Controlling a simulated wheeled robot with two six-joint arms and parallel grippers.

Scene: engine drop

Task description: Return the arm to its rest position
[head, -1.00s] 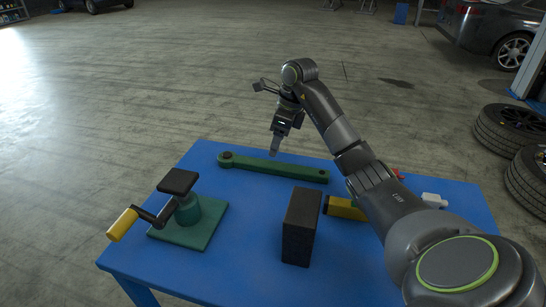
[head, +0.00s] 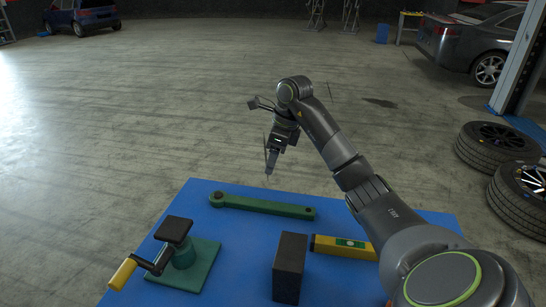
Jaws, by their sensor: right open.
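My right arm reaches in from the lower right of the head view. Its gripper (head: 270,165) is open and empty, above and beyond the far edge of the blue table (head: 225,237), apart from everything on it. A green wrench-like bar (head: 265,207) lies along the far side of the table, below the gripper. My left gripper is not in view.
On the table stand a green jack with a yellow crank handle (head: 183,255), a black block (head: 289,268) and a yellow level (head: 340,246), partly behind my arm. Tires (head: 497,147) lie at the right. Cars (head: 476,45) stand far back.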

